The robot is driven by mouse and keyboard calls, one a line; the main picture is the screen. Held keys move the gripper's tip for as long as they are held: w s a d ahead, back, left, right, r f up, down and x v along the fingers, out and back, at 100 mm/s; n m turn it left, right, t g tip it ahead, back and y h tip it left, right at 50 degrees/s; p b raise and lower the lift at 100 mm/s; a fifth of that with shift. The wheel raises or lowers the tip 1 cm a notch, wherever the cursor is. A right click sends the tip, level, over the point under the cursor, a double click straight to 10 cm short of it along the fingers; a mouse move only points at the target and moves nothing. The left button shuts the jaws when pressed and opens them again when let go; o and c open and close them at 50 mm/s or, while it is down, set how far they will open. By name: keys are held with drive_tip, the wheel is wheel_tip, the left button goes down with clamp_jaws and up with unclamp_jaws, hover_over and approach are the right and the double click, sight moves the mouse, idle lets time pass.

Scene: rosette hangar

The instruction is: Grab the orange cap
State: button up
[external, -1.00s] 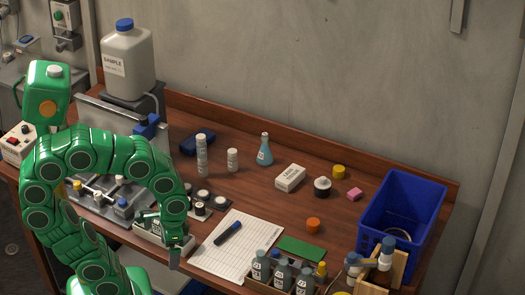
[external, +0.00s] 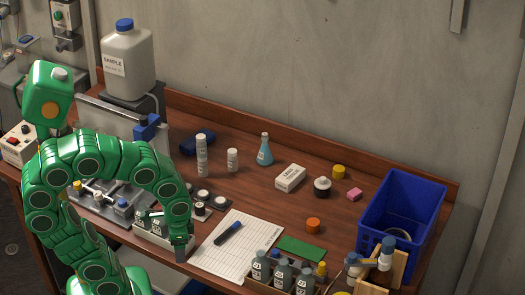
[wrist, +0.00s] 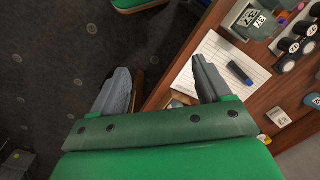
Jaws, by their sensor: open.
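The orange cap (external: 313,225) lies on the wooden bench, right of the lined sheet of paper and just above the green card in the external view. I cannot pick it out with certainty in the wrist view. My gripper (external: 181,254) hangs at the front of the bench, left of the paper and well apart from the cap. In the wrist view my gripper (wrist: 160,66) is open, with nothing between its fingers.
The paper (external: 235,247) carries a blue marker (external: 228,233). A green card (external: 302,248), a rack of grey bottles (external: 282,275) and a blue bin (external: 402,215) stand near the cap. A yellow cap (external: 339,172) and pink block (external: 354,194) lie farther back.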

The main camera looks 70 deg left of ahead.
drive_tip(key=w+a+f+m+t+y, duration=0.2)
drive_tip(key=w+a+m+t+y, duration=0.2)
drive_tip(key=w+a+m, duration=0.7)
drive_tip(key=w+a+f+m+t+y, duration=0.1)
drive_tip(key=w+a+m+t+y, duration=0.25)
drive_tip(key=w+a, duration=1.25)
drive_tip(key=w+d+f+m+t+h, duration=0.25)
drive_tip(key=w+f+m+t, duration=0.25)
drive_tip(key=w+m, duration=0.5)
drive_tip(key=m+t+h, duration=0.2)
drive_tip(key=m+h, duration=0.5)
drive_tip(key=m, duration=0.4)
approach(314, 222)
drive_tip(key=shift+g+x, duration=0.25)
drive_tip(key=shift+x, duration=0.9)
drive_tip(key=shift+w+d+f+m, duration=0.15)
drive_tip(key=shift+d+f+m, duration=0.1)
drive_tip(key=shift+d+m, duration=0.1)
drive_tip(key=shift+x, duration=1.15)
drive_tip(key=shift+w+a+f, duration=0.15)
drive_tip(key=shift+w+f, duration=0.2)
drive_tip(key=shift+w, duration=0.4)
drive_tip(key=shift+w+a+f, duration=0.15)
drive_tip(key=shift+w+f, duration=0.25)
drive_tip(key=shift+w, duration=0.35)
drive_tip(key=shift+x, duration=0.9)
